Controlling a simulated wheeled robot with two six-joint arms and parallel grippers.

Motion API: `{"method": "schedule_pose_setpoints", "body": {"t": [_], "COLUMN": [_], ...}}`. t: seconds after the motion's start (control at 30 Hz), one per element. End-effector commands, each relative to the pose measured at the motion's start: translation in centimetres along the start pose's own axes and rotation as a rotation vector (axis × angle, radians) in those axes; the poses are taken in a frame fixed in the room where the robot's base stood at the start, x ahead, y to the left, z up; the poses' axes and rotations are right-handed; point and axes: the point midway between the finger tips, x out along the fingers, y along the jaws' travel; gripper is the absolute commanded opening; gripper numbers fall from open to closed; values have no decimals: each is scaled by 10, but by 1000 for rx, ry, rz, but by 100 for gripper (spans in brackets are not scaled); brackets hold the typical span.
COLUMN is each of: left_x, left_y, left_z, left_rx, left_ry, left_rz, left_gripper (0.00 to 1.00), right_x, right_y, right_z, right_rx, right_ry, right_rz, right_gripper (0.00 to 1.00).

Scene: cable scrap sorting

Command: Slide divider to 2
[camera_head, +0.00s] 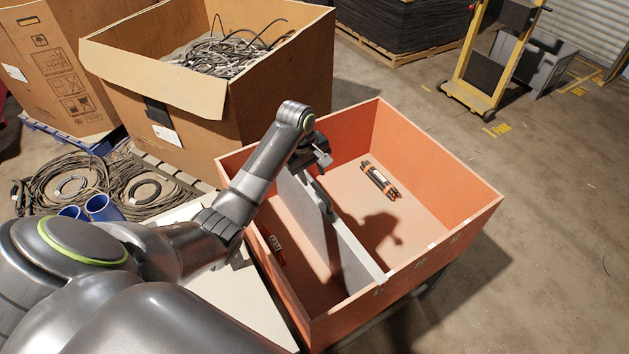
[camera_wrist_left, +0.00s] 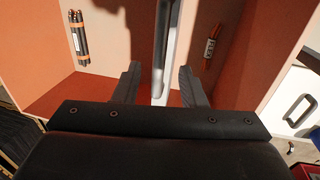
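The divider (camera_head: 352,252) is a grey upright panel standing across the inside of the orange box (camera_head: 465,212). It splits the box into two compartments. In the left wrist view the divider's edge (camera_wrist_left: 158,75) runs between my two fingers, with a gap on each side. My left gripper (camera_head: 322,172) is over the far part of the divider, open and astride it; its fingers also show in the left wrist view (camera_wrist_left: 159,80). Small marks sit along the box's near rim, too small to read. My right gripper is not in view.
An orange-banded dark bundle (camera_head: 380,181) lies in the larger right compartment; a small red item (camera_head: 277,250) is in the left one. A cardboard box of cable scrap (camera_head: 180,90) stands behind. Blue cups (camera_head: 102,208) and coiled cables are at left.

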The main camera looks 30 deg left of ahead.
Motion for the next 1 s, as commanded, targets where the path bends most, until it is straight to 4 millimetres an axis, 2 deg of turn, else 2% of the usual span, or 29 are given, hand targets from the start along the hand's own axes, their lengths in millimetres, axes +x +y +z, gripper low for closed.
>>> {"method": "schedule_pose_setpoints", "body": {"t": [0.1, 0.3, 0.63, 0.67, 0.93, 1.0], "left_x": [21, 38, 42, 42, 42, 42], "left_y": [0, 0, 0, 0, 0, 0], "left_z": [1, 0, 0, 0, 0, 0], "left_rx": [0, 0, 1, 1, 1, 1], "left_ry": [-2, 1, 2, 2, 1, 1], "left_rz": [-2, -1, 0, 0, 0, 0], "left_gripper": [38, 38, 38, 36, 1, 0], "right_x": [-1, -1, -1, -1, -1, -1], "right_y": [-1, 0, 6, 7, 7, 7], "right_z": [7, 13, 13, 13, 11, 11], "right_rx": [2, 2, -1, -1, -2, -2], "right_ry": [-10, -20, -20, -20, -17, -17], "right_rz": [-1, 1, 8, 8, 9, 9], "right_gripper": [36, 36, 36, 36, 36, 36]}}
